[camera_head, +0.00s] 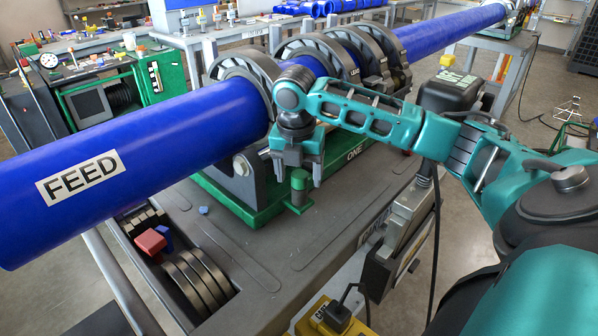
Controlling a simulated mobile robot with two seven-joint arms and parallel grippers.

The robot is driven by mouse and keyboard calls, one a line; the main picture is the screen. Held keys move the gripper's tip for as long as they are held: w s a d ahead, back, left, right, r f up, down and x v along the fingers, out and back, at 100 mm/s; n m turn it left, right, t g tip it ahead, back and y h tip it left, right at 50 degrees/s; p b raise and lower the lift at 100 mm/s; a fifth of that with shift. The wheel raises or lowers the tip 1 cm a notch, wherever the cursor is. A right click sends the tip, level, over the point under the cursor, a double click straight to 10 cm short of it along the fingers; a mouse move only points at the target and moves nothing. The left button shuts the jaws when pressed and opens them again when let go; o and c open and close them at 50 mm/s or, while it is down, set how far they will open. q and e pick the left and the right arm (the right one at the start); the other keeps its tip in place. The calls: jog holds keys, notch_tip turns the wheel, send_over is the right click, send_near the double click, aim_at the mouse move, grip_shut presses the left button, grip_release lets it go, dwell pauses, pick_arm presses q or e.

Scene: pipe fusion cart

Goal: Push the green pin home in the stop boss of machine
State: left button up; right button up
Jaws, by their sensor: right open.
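The green pin (299,180) stands upright at the near corner of the green-based machine marked ONE (240,205). My right gripper (297,172) points down right over the pin, open, with one finger to the left and one to the right of the pin's top. Whether it touches the pin I cannot tell. My left gripper is not in view.
A long blue pipe (140,145) marked FEED runs through the machine's clamp rings (335,55). The grey cart top (270,250) is bare in front of the pin. A red block (150,242) lies in a side tray; a yellow box (335,318) is at the bottom.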

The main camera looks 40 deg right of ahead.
notch_tip(320, 180, up, 13)
jog(key=s+a+p, duration=0.1)
jog(key=shift+a, duration=0.25)
jog(key=shift+f, duration=0.15)
dwell(0.6)
